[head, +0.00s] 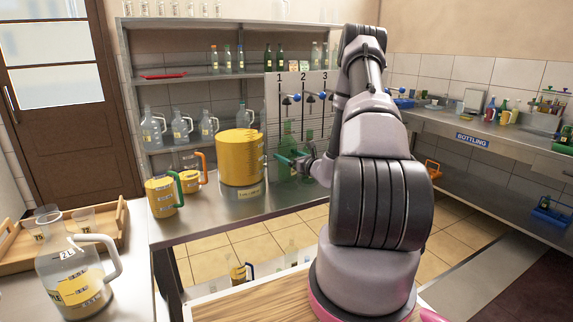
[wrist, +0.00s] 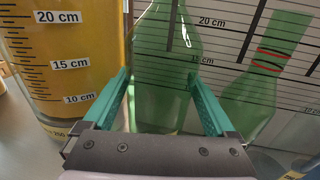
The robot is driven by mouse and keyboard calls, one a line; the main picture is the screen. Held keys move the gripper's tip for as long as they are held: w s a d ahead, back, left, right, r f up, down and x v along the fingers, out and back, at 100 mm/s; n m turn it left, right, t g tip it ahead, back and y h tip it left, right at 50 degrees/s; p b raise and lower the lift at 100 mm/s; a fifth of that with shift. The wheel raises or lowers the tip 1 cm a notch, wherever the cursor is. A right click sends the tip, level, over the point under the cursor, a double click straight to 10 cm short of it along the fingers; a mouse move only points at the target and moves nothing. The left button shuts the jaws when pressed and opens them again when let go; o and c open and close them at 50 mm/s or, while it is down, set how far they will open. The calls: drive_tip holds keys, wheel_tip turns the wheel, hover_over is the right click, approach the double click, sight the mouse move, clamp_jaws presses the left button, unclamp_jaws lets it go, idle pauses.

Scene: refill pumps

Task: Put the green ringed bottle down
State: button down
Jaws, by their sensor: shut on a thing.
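My gripper (head: 290,160) is at the measuring panel below pump 1. In the wrist view its two teal fingers (wrist: 163,82) are shut on a clear green bottle (wrist: 163,55), one finger on each side. That bottle looks upright, and its top is cut off there. In the head view the green bottle (head: 288,133) stands out above the fingers, in front of the panel. In the wrist view a green bottle shape with red rings (wrist: 270,62) shows to the right; I cannot tell whether it is separate or a reflection. The held bottle's base is hidden.
A large yellow-filled container (head: 241,157) stands close left of the bottle. Yellow-filled jugs (head: 162,197) are further left on the steel table (head: 230,205). The lined panel (head: 310,85) with pumps 1, 2 and 3 is close behind. A bottling counter (head: 500,145) is at right.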

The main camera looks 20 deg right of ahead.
drive_tip(key=shift+w+a+f, duration=0.1)
drive_tip(key=shift+w+f, duration=0.1)
drive_tip(key=shift+f, duration=0.7)
drive_tip(key=shift+w+f, duration=0.2)
drive_tip(key=shift+f, duration=0.65)
drive_tip(key=shift+f, duration=0.15)
